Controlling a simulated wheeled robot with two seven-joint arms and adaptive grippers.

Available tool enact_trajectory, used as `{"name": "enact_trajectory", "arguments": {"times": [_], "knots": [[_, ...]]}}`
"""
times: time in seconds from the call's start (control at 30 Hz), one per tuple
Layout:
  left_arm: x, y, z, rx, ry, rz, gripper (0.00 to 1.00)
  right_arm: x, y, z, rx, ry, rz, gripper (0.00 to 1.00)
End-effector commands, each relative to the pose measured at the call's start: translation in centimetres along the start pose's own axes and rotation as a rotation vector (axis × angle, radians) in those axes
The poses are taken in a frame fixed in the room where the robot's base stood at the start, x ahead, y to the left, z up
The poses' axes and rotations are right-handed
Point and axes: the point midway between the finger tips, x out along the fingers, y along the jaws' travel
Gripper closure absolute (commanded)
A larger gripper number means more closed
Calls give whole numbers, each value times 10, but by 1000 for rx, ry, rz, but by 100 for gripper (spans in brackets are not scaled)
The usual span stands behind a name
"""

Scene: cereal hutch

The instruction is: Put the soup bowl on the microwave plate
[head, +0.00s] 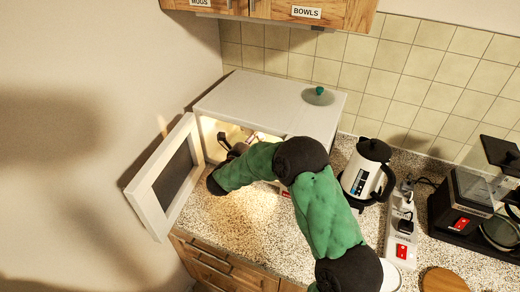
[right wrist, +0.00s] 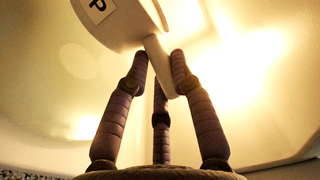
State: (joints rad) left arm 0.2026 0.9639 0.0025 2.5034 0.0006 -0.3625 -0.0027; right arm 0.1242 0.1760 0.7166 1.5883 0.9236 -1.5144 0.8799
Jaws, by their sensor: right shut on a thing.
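The microwave (head: 265,105) stands on the counter with its door (head: 165,178) swung open to the left and its inside brightly lit. My right gripper (head: 232,145) reaches in through the opening. In the right wrist view my right gripper (right wrist: 160,65) is shut on the handle of a white bowl (right wrist: 130,22). A label ending in the letter P is partly visible on the bowl, which fits the soup bowl. The bowl is mostly cut off by the top of that view. I cannot make out the microwave plate, or whether the bowl touches it. My left gripper is out of view.
A white kettle (head: 365,172) stands right of the microwave, near a power strip (head: 401,225) with plugs. A coffee maker (head: 465,200) is farther right. A wooden cabinet (head: 275,10) labelled BOWLS hangs above. The counter in front of the microwave is clear apart from my arm.

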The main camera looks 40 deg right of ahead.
Motion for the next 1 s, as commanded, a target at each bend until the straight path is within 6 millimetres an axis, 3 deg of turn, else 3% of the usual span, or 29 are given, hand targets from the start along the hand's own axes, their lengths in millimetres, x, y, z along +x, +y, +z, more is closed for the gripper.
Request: {"name": "enact_trajectory", "arguments": {"times": [0.13,0.23,0.47,0.7,1.0], "knots": [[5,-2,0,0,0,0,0,31,0,1,2,4,-2,100],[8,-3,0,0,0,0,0,28,16,2,-2,-1,0,100],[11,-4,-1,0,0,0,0,27,28,2,0,0,-2,100],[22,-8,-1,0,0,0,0,26,65,2,-2,0,0,100],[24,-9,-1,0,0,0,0,30,69,2,2,0,-2,100]]}}
